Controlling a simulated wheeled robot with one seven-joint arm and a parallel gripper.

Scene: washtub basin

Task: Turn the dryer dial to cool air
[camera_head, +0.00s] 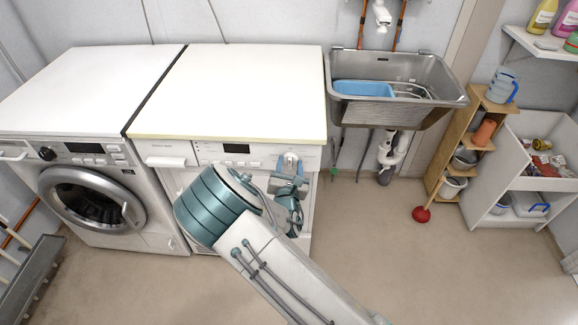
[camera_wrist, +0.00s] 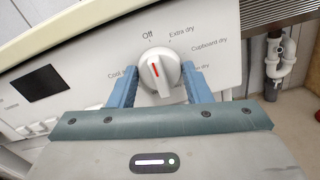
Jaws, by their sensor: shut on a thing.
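The dryer (camera_head: 235,95) is the right-hand white machine. Its round white dial (camera_wrist: 160,72) is on the front panel, with a red mark pointing up, close to "Off". The labels "Extra dry" and "Cupboard dry" run to the right, and a label beginning "Cool" is at the left, partly hidden by a finger. My gripper (camera_wrist: 160,84) has its blue fingers on the left and right sides of the dial and is shut on it. In the head view, my gripper (camera_head: 290,167) is at the panel's right part and mostly covers the dial.
A dark display (camera_wrist: 40,83) is left of the dial. A washing machine (camera_head: 90,165) stands to the left of the dryer. A metal sink (camera_head: 395,85) with exposed pipes is to the right. The floor in front is mostly clear.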

